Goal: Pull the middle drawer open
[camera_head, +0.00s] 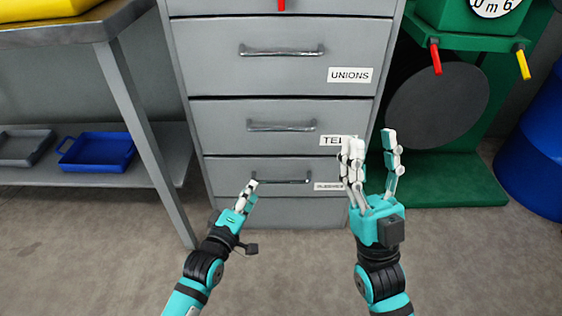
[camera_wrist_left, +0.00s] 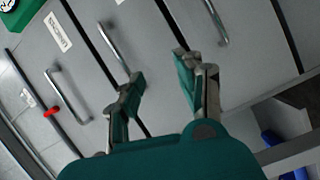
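The grey cabinet's drawers are shut, each with a bar handle. The drawer labelled UNIONS (camera_head: 290,75) is above one whose label begins "TE" (camera_head: 225,125), and a lower one (camera_head: 225,170) has a small label. The cabinet continues above the frame, so I cannot tell which is the middle drawer. My left gripper (camera_head: 252,188) overlaps the lower handle's left end in the head view. In the left wrist view its fingers (camera_wrist_left: 160,88) are apart and empty, facing the drawer fronts. My right gripper (camera_head: 372,155) is open and empty before the cabinet's right edge, partly covering the "TE" label.
A metal table (camera_head: 125,85) stands left of the cabinet, with a blue tray (camera_head: 97,151) and a grey tray (camera_head: 25,147) on its lower shelf. A green stand (camera_head: 460,180) with a dark disc and a blue barrel (camera_head: 535,130) are at right. The front floor is clear.

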